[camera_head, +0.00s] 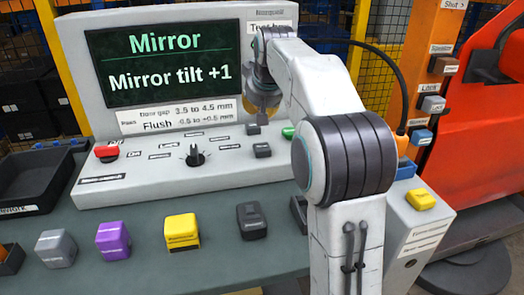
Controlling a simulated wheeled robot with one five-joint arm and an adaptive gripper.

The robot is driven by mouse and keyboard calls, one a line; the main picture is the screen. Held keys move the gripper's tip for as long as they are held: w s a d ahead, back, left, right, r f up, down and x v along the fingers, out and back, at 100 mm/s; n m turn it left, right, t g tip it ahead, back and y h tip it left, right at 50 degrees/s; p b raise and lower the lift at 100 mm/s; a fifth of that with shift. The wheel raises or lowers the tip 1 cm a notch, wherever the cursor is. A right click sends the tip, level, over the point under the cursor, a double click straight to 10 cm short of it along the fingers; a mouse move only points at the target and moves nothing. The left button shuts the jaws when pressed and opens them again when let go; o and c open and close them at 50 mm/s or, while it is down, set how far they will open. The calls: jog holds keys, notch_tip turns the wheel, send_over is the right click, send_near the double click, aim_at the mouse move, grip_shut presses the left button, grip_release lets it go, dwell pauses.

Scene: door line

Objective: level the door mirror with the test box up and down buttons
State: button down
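The test box (75,40) stands on the bench, and its screen (160,62) reads "Mirror" and "Mirror tilt +1". Its sloped panel carries a red switch (107,152), a black knob (195,155), a dark button (262,150), another dark button (253,128) and a green button (288,132). The button labels are too small to read. My gripper (262,108) points down above the panel's right side, just behind the upper dark button. Contact and finger opening cannot be told. No door mirror is identifiable in view.
Grey (56,248), purple (113,240), yellow (182,232) and black (251,221) blocks stand along the bench front. A black tray (35,185) is at left. A red door (480,120) and an orange post with labelled switches (432,103) are at right. My arm hides the panel's right end.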

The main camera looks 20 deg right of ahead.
aim_at(259, 144)
jog(key=shift+f+b, duration=3.05)
jog(key=shift+f, duration=0.5)
jog(key=c, duration=1.9)
grip_release()
grip_shut()
jog(key=shift+f, duration=0.2)
jog(key=shift+f, duration=0.2)
jog(key=shift+f+b, duration=0.55)
jog(key=shift+r, duration=0.2)
jog(key=shift+r+p, duration=0.75)
jog(key=shift+p, duration=0.25)
jog(key=shift+r, duration=0.1)
